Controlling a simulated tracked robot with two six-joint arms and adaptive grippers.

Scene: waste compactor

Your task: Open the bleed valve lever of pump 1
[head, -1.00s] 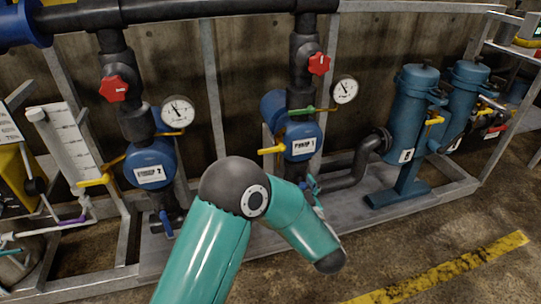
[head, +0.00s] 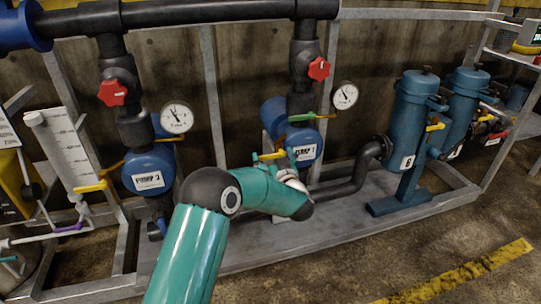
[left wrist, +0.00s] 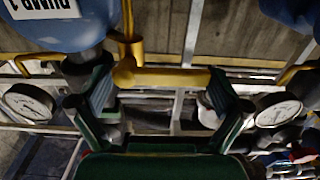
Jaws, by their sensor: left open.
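Pump 1 (head: 308,139) is the blue body with the white label, right of centre in the head view. Its blue casing also shows at the top left of the left wrist view (left wrist: 62,38), with the label upside down. The yellow lever (left wrist: 165,77) crosses between my left gripper's fingers in the left wrist view. My left gripper (left wrist: 161,90) is open, with one finger on each side of the lever; I cannot tell whether either touches it. In the head view, my left gripper (head: 277,159) is at the pump's front, and my arm hides part of the area.
Pump 2 (head: 150,160) stands to the left, blue filter vessels (head: 408,120) to the right. A black bent pipe (head: 350,186) runs low beside pump 1.

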